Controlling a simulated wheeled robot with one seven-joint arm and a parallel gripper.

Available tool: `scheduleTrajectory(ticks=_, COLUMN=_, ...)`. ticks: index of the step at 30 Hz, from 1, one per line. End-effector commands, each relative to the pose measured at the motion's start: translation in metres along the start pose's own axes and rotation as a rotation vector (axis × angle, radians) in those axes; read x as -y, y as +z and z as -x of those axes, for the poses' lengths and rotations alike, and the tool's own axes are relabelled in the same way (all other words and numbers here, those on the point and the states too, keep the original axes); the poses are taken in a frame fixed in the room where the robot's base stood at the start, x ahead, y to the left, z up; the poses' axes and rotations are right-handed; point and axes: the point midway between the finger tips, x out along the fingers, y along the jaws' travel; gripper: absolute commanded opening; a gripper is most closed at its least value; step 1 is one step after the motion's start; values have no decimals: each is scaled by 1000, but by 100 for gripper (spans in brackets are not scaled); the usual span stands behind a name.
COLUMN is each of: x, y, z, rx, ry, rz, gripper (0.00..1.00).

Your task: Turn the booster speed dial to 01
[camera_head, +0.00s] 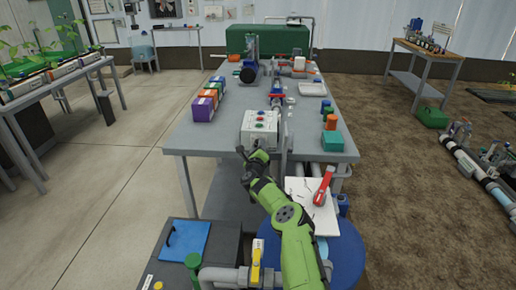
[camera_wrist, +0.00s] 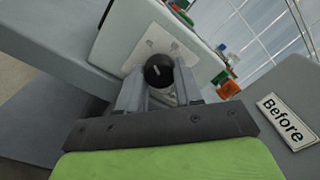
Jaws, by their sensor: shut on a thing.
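The booster speed dial is a round black knob (camera_wrist: 158,70) with a light pointer line, on the pale face of a control box. My gripper (camera_wrist: 158,88) is shut on the knob, with one finger on each side of it in the wrist view. Markings on the pale plate around the knob are too small to read. In the head view the control box (camera_head: 259,141) stands at the near edge of the grey table, with coloured buttons on top. My gripper (camera_head: 252,151) is at its near face there, and the dial is hidden.
The grey table (camera_head: 190,138) carries purple and orange boxes (camera_head: 205,104) at left and a teal box (camera_head: 332,140) at right. A white board with a red tool (camera_head: 323,186) lies right of my arm. A "Before" sign (camera_wrist: 287,121) shows at right in the wrist view.

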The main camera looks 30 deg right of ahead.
Motion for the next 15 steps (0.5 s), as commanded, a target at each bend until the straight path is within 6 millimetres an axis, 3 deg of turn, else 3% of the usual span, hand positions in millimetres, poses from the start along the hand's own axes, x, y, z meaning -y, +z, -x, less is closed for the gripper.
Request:
scheduleTrajectory(ticks=8, x=-1, y=-2, z=0, rx=-3, ry=2, rz=4, gripper=5)
scheduleTrajectory(ticks=9, x=-1, y=-2, z=0, rx=-3, ry=2, rz=4, gripper=41)
scheduleTrajectory(ticks=13, x=-1, y=-1, z=0, rx=-2, ry=2, rz=2, gripper=60)
scheduleTrajectory(ticks=15, x=-1, y=-1, z=0, rx=-1, ry=1, rz=2, gripper=60)
